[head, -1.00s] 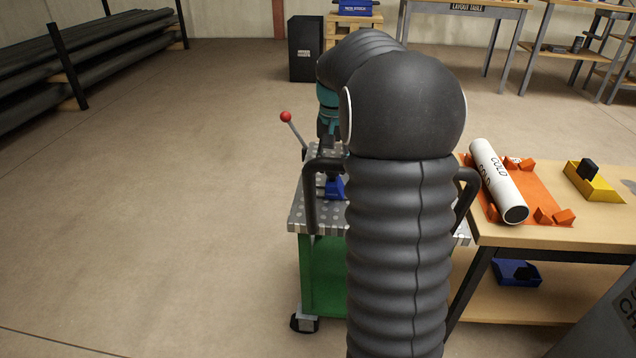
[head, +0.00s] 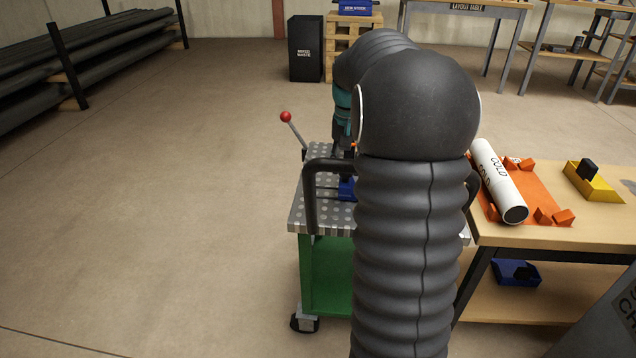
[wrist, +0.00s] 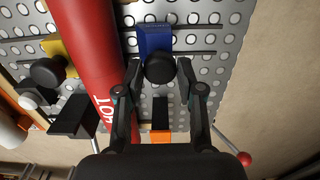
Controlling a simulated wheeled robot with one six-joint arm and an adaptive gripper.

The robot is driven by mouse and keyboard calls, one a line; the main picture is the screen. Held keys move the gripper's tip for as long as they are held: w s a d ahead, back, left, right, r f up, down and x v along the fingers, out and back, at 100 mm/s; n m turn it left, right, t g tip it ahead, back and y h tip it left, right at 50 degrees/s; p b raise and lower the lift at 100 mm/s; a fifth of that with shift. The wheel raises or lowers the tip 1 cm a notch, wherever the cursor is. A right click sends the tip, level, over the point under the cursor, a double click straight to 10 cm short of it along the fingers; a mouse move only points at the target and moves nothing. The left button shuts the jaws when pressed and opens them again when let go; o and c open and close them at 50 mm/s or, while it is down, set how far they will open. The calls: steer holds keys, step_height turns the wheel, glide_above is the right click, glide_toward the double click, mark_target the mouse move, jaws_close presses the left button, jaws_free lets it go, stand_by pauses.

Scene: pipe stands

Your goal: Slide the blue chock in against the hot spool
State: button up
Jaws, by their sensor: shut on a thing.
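The hot spool (wrist: 88,50) is a red pipe with white lettering, lying across the perforated metal top of the cart in the wrist view. The blue chock (wrist: 154,38) sits just right of it on the plate, with a narrow gap seeming to show between them. My gripper (wrist: 160,70) is shut on the chock's black knob (wrist: 160,68).
A yellow chock (wrist: 55,48) with a black knob stands left of the hot spool. A red-balled lever (head: 286,117) rises at the cart's left. The white cold spool (head: 497,180) lies on an orange mat (head: 533,188) on the bench at right.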

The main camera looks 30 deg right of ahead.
steer(key=shift+s+d, duration=0.5)
steer(key=shift+d, duration=0.3)
steer(key=shift+s+d, duration=0.5)
steer(key=shift+d, duration=0.25)
steer(key=o, duration=0.7)
steer(key=shift+s+d, duration=0.1)
step_height(320, 180, up, 7)
steer(key=p, duration=0.4)
steer(key=shift+p, duration=0.35)
